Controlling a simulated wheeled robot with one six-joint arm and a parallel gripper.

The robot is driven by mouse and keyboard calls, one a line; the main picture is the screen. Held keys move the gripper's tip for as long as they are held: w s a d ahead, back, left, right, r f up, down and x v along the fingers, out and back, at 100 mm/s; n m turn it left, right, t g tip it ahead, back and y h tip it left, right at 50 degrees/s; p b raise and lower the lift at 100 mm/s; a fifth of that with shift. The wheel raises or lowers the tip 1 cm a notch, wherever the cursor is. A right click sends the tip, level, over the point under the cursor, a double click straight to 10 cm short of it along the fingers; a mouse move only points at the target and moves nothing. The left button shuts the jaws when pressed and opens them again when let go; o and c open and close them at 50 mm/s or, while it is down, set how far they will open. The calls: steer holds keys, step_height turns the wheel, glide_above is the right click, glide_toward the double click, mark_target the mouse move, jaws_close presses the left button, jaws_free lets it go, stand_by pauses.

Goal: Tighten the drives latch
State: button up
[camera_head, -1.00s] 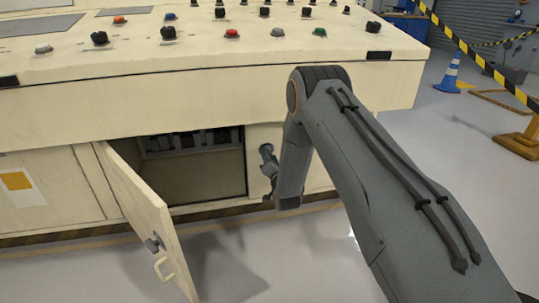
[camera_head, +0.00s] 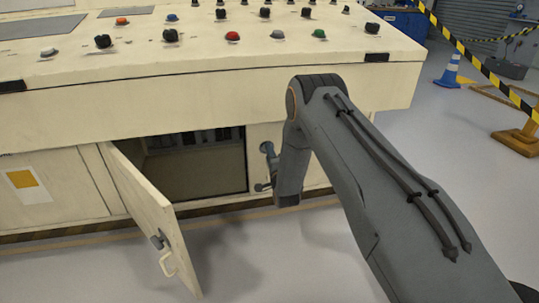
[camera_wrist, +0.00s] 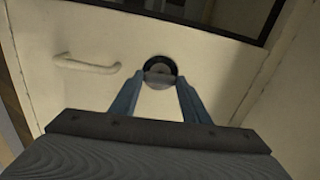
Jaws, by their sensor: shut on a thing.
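In the wrist view a round latch (camera_wrist: 160,66) with a dark rim and a grey centre is set in a cream cabinet door (camera_wrist: 215,65). My gripper (camera_wrist: 160,80) has its two blue-grey fingers on either side of the latch's grey grip and is shut on it. In the head view the wrist end of my arm (camera_head: 267,150) is at the cream panel right of the open compartment; the fingertips and this latch cannot be made out there. No label naming the latch is readable.
A cream door (camera_head: 150,210) stands open to the left, with its own latch (camera_head: 157,240) and handle (camera_head: 168,264). The dark compartment (camera_head: 195,170) behind it is open. The control desk (camera_head: 200,75) overhangs above. A pale handle (camera_wrist: 88,66) lies left of the gripped latch.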

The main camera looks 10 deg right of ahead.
steer(key=shift+a, duration=0.1)
stand_by(0.4)
steer(key=o, duration=1)
steer(key=shift+o, duration=0.2)
steer(key=s+d+p, duration=0.1)
steer(key=s+p, duration=0.1)
steer(key=s, duration=0.5)
steer(key=shift+s+p, duration=0.3)
steer(key=shift+s, duration=0.1)
